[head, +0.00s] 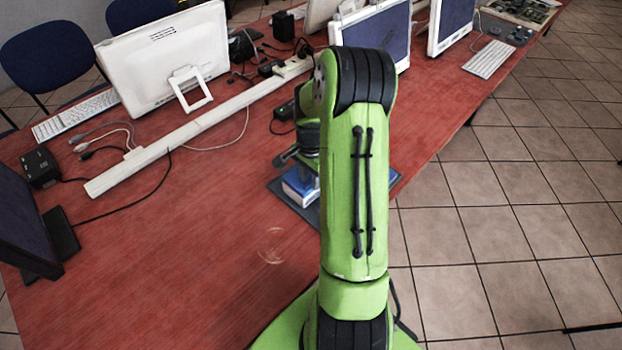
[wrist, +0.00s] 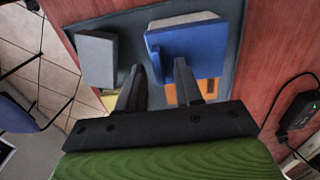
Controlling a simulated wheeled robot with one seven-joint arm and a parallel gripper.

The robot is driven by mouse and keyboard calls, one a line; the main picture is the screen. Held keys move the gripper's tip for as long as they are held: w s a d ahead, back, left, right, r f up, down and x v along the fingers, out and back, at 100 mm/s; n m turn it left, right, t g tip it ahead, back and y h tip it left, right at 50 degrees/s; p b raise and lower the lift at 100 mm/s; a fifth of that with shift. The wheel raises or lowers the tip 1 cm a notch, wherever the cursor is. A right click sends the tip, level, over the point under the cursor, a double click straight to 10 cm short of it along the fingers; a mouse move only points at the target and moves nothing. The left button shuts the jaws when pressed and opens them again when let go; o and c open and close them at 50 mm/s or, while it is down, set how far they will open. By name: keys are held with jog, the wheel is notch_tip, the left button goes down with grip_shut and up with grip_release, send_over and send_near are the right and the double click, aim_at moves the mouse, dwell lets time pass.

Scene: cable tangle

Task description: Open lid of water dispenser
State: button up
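No water dispenser or lid can be made out in either view. In the wrist view my gripper (wrist: 159,66) is open, with its two dark fingers apart and nothing seen between them. It hangs over a dark grey mat or tray (wrist: 232,70). A blue block with a pale top (wrist: 187,44) lies just beyond the right finger, with an orange piece (wrist: 211,88) near it. A grey block (wrist: 96,57) lies beyond the left finger, and a bit of yellow shows below it. In the head view the blue block (head: 299,186) is partly hidden by my green arm.
The red table (head: 210,230) has free room at front left. A faint clear round object (head: 272,245) lies there. A white cable channel (head: 200,125), cables, monitors (head: 165,60), and a black box (head: 40,167) stand further back and left. Tiled floor (head: 480,220) lies right of the table edge.

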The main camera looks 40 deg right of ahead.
jog(key=shift+f, duration=0.1)
grip_shut()
dwell(1.4)
